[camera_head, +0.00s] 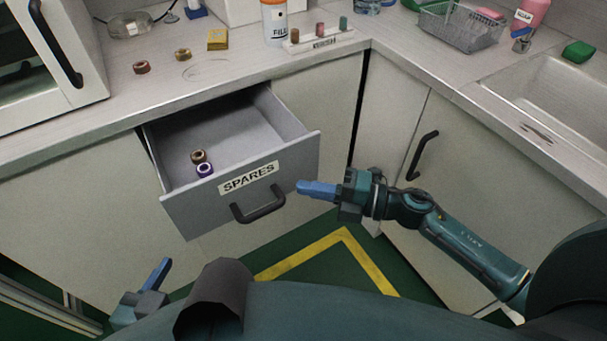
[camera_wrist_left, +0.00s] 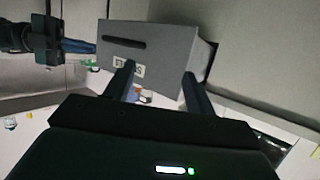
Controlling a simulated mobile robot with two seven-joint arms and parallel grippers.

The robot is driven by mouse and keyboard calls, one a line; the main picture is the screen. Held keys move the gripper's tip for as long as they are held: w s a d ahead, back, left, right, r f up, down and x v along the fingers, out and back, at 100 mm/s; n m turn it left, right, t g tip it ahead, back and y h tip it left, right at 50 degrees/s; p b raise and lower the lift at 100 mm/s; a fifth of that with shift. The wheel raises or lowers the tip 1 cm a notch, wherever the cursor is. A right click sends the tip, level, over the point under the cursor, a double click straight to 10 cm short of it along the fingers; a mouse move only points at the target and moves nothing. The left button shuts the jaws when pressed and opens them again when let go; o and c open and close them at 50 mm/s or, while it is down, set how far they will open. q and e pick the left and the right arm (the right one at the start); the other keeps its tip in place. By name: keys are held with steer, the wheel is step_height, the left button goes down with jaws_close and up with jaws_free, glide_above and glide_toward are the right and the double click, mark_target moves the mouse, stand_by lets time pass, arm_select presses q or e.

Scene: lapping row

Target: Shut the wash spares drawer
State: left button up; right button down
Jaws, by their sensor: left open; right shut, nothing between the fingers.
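The spares drawer (camera_head: 188,217) is pulled out under the counter, its front labelled SPARES with a black bar handle (camera_head: 258,206). Inside it lie a brown ring (camera_head: 199,156) and a purple ring (camera_head: 205,170). My right gripper (camera_head: 302,187) is shut and empty, its blue fingers close to the right end of the drawer front; I cannot tell whether they touch it. My left gripper (camera_head: 158,272) is low at the left, in front of and below the drawer. In the left wrist view its two fingers (camera_wrist_left: 157,80) are apart with nothing between them, and the drawer front (camera_wrist_left: 170,48) shows beyond them.
The counter (camera_head: 120,100) above holds small rings, a yellow block (camera_head: 217,39), a bottle (camera_head: 274,20) and a rack of small pieces (camera_head: 318,38). A cupboard door with a black handle (camera_head: 421,155) is at the right. Yellow tape (camera_head: 300,257) marks the green floor.

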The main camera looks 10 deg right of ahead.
mark_target(283, 172)
steer(key=w, duration=0.3)
steer(key=shift+w+a, duration=0.1)
steer(key=shift+a, duration=0.25)
arm_select(q)
steer(key=shift+w+d+f, duration=0.1)
steer(key=shift+d+f, duration=0.05)
steer(key=shift+f, duration=0.15)
arm_select(e)
steer(key=shift+w+a, duration=0.1)
steer(key=shift+w, duration=0.1)
